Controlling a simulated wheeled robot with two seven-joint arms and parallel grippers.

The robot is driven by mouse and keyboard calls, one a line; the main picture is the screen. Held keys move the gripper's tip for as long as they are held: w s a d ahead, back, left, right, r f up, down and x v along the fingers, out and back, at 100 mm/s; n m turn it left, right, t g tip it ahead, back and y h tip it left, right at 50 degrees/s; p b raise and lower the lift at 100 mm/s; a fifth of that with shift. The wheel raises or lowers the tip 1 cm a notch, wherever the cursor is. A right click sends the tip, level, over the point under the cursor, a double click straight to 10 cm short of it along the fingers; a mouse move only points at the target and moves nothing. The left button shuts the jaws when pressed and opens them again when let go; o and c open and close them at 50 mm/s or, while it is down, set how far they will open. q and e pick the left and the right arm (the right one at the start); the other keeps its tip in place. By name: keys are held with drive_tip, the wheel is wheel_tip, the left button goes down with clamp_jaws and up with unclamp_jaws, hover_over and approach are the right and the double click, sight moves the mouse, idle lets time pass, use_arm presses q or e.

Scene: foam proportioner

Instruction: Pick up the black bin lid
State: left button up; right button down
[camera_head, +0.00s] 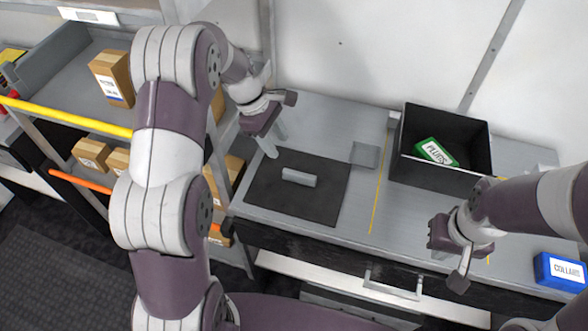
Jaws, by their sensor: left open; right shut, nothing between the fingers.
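The black bin lid (260,196) lies flat on the grey worktop, a dark square panel with a light grey bar handle (298,177) at its middle. The open black bin (447,170) stands to its right, with a green box labelled FLOJJS or similar (436,152) inside. My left gripper (276,141) is open and empty, pointing down above the lid's back left edge, apart from the handle. My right gripper (438,249) is shut and empty over the front of the worktop, in front of the bin. Its fingertips are hardly visible.
A blue box labelled COLLARS (560,271) sits at the worktop's right end. A small grey square plate (365,155) lies between lid and bin, near a yellow line. A shelf rack with cardboard boxes (111,77) stands at left. A wall (350,50) closes the back.

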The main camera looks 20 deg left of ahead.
sight(298, 173)
use_arm(q)
drive_tip(key=d+f+b, duration=0.1)
drive_tip(key=s+d+f+n+b, duration=0.1)
drive_tip(key=b, duration=0.1)
drive_tip(key=shift+d+f+n+b, duration=0.25)
drive_tip(key=shift+d+n+b, duration=0.05)
drive_tip(key=p+x, duration=0.2)
drive_tip(key=x, duration=0.2)
drive_tip(key=shift+w+f, duration=0.15)
drive_tip(key=x, duration=0.2)
drive_tip(key=p+x, duration=0.1)
drive_tip(key=x, duration=0.1)
drive_tip(key=shift+d, duration=0.2)
drive_tip(key=shift+w+a, duration=0.1)
drive_tip(key=shift+c, duration=0.6)
clamp_jaws()
use_arm(e)
drive_tip(key=shift+s+d+f, duration=0.2)
drive_tip(key=shift+d+f, duration=0.2)
drive_tip(key=shift+d, duration=0.05)
